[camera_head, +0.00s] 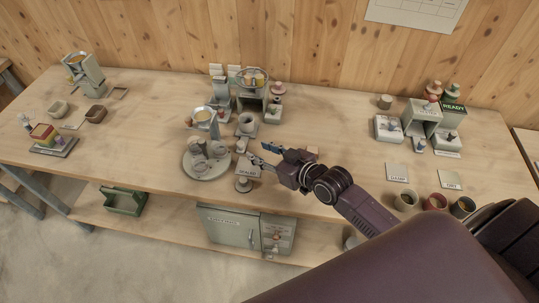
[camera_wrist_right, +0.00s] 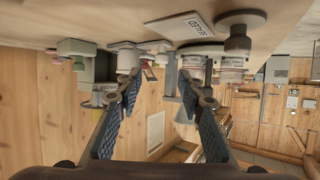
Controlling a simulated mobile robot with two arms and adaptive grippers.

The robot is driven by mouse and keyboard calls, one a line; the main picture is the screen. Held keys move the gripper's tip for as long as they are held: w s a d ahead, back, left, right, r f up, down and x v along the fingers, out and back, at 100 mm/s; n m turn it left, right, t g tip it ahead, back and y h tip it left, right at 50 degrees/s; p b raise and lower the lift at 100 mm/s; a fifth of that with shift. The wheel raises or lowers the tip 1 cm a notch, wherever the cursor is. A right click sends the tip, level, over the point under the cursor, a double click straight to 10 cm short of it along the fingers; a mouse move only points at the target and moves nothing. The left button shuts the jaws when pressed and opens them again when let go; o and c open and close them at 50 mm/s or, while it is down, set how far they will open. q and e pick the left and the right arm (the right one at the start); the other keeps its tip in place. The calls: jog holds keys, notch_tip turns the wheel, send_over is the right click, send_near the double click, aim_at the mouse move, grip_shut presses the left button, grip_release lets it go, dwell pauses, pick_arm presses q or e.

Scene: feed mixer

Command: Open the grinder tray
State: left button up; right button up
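A similar bowl-topped machine (camera_head: 85,72) is at the far left. I cannot tell which one is the grinder, and no tray can be made out clearly. My left gripper is not in view.
A round tray (camera_head: 190,172) with several small cups lies left of the gripper. A grey cup (camera_head: 246,126) is behind it, and a dark stopper-like piece (camera_wrist_right: 238,38) is close by in the wrist view. Boxes and a "READY" stand (camera_head: 453,108) are at right. Bench (camera_head: 330,125) is clear right of centre.

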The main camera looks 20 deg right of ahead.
jog(key=shift+v, duration=2)
